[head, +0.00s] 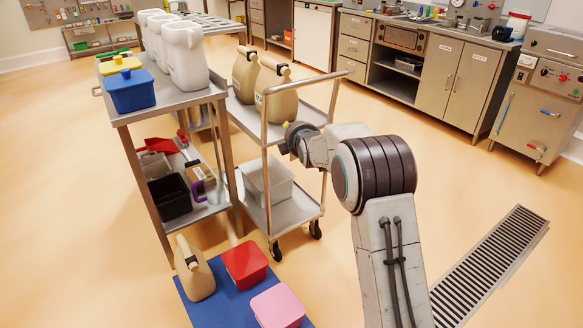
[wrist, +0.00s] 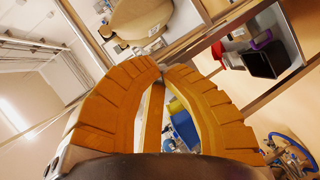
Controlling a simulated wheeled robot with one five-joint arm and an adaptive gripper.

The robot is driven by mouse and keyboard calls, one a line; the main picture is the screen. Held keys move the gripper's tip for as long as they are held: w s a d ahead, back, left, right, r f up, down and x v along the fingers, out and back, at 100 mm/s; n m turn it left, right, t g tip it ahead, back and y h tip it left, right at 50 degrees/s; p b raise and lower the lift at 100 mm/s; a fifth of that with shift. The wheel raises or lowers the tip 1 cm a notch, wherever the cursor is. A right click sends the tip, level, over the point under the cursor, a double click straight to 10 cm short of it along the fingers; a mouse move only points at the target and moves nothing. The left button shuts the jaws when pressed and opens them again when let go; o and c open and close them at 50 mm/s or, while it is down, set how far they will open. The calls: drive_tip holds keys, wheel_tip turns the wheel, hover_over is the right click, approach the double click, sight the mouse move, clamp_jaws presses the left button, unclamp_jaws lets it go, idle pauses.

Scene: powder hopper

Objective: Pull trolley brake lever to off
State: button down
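The steel trolley (head: 325,116) stands in the middle of the head view, with its tubular handle toward me. Its front casters (head: 315,229) show at the bottom. I cannot make out a brake lever in either view. Two tan jugs (head: 282,102) stand on its top shelf and a pale bin (head: 268,180) on its lower shelf. My arm reaches to the handle side of the trolley. In the wrist view my gripper (wrist: 162,66) has its yellow fingertips together, with nothing visible held between them. In the head view the fingers are mostly hidden behind my wrist.
A steel table (head: 172,98) with white jugs and a blue box (head: 130,90) stands left of the trolley. A blue mat (head: 228,305) holding a tan jug, a red box and a pink box lies in front. A floor grate (head: 490,265) is at right. Open floor lies beyond the trolley.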

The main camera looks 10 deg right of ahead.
drive_tip(key=w+f+n+t+b, duration=0.3)
drive_tip(key=f+b, duration=0.3)
drive_tip(key=f, duration=0.7)
drive_tip(key=w+f+n+t+b, duration=0.3)
drive_tip(key=w+f+n+b, duration=0.3)
drive_tip(key=f, duration=0.7)
drive_tip(key=shift+f+t, duration=0.15)
drive_tip(key=shift+t, duration=0.15)
